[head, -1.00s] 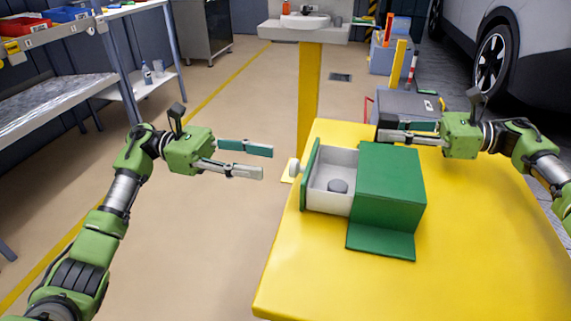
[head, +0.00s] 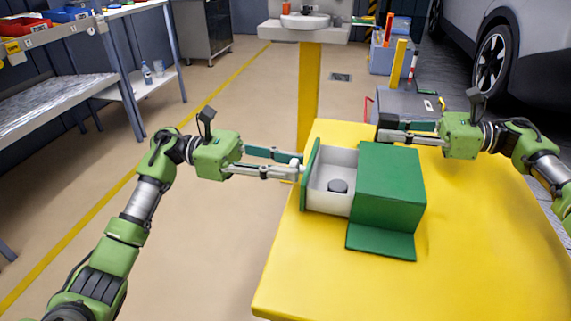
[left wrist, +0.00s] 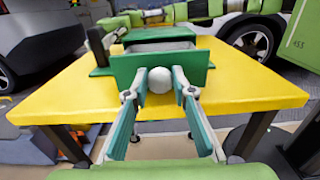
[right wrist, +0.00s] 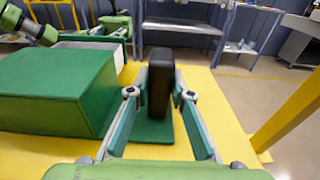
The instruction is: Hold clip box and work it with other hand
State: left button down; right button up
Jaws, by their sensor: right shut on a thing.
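The green clip box (head: 392,185) stands on the yellow table, its drawer (head: 331,185) pulled out to the left. My left gripper (head: 300,166) is at the drawer's front. In the left wrist view its open fingers lie on either side of the round white knob (left wrist: 160,80), with small gaps. My right gripper (head: 387,130) is shut on the black upright post (right wrist: 160,85) behind the box. The post stands on a green foot plate (right wrist: 152,130).
The yellow table (head: 480,240) is bare in front and to the right. A workbench (head: 45,100) is at the left, and a sink (head: 303,25) and a car (head: 500,45) are farther back. The floor left of the table is clear.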

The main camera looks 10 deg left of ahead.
aim_at(326, 185)
pick_arm(q)
jog(key=d, duration=0.8)
jog(key=shift+d, duration=0.3)
pick_arm(e)
jog(key=shift+a, duration=0.1)
pick_arm(q)
jog(key=c, duration=1.7)
grip_release()
jog(key=shift+a, duration=0.1)
jog(key=shift+a, duration=0.2)
jog(key=a, duration=1.1)
jog(key=shift+a, duration=0.25)
